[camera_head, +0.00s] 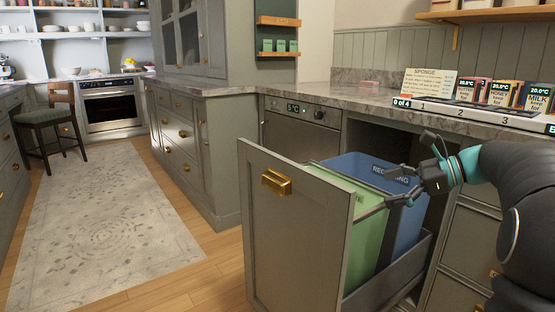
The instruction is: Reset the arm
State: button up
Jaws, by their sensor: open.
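My gripper (398,187) is at the right of the head view. Its two fingers are spread apart and I see nothing between them. It is in front of and over the blue recycling bin (370,169) in the picture. My dark arm with a teal band comes in from the right edge. A pull-out cabinet stands open below, with a grey-green front (297,222) and a brass handle (276,182). A green bin (371,232) sits in it beside the blue one. I cannot tell whether a fingertip touches a bin.
A marble counter (385,100) runs behind the pull-out. On it are a sponge sign (430,85), several small boxes (503,92) and a numbered strip (470,112). A stool (47,125) stands far left. The floor with the rug (112,230) is clear.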

jog(key=s+f+n+g+h, duration=0.2)
jog(key=s+f+n+h, duration=0.5)
jog(key=f, duration=0.6)
jog(key=s+a+n+t+h, duration=0.1)
jog(key=s+a+n, duration=0.2)
jog(key=s, duration=0.4)
jog(key=s+a+n+t+h+p, duration=0.1)
jog(key=s+a+n+h, duration=0.1)
jog(key=s+n, duration=0.3)
jog(key=s+a+n+h, duration=0.1)
jog(key=s+a+n, duration=0.3)
jog(key=s, duration=0.5)
jog(key=shift+s+a+r+n+t+h+p, duration=0.2)
jog(key=shift+a+n+t+h+p, duration=0.15)
jog(key=shift+n, duration=0.25)
